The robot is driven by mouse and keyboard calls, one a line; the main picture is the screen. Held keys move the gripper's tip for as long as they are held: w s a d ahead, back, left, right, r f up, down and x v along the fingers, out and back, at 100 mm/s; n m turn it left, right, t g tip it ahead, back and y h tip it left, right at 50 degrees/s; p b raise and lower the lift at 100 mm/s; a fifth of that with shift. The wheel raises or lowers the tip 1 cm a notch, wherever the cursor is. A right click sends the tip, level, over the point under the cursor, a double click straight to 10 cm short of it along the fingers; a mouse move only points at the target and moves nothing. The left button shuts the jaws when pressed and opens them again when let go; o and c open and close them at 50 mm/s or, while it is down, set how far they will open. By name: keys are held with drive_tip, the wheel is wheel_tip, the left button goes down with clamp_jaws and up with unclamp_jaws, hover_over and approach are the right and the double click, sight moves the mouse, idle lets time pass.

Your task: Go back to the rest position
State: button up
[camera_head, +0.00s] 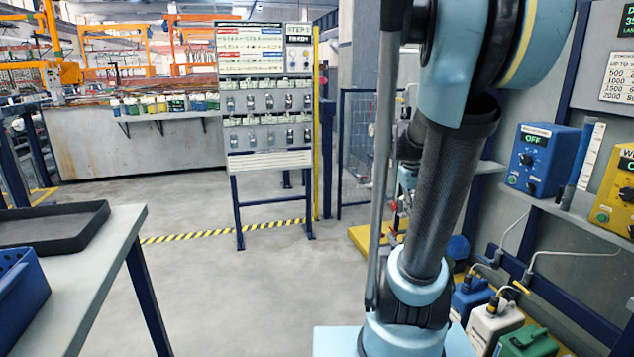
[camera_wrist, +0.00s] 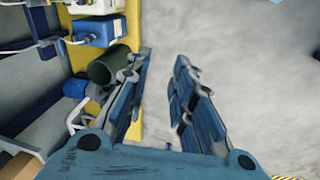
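My gripper (camera_wrist: 160,95) shows in the wrist view with its two blue and grey fingers spread apart. Nothing is between the fingers, and bare grey floor shows in the gap. The head view shows my arm raised at the right, but my gripper is outside that view.
A rack board (camera_head: 268,100) with hanging parts stands ahead. A grey table (camera_head: 100,262) with a black tray (camera_head: 75,246) and a blue basket (camera_head: 22,290) is at left. A shelf (camera_head: 560,200) with a blue control box (camera_head: 540,158) is at right. The middle floor is clear.

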drive_tip(key=s+a+f+y, duration=0.1)
drive_tip(key=s+a+f, duration=0.2)
drive_tip(key=s+a, duration=0.2)
drive_tip(key=s+a+f+m+t+y, duration=0.1)
drive_tip(key=s+a+f, duration=0.3)
drive_tip(key=s, duration=0.5)
drive_tip(key=shift+a+f+t, duration=0.25)
drive_tip(key=shift+a+t, duration=0.05)
drive_tip(key=shift+a, duration=0.75)
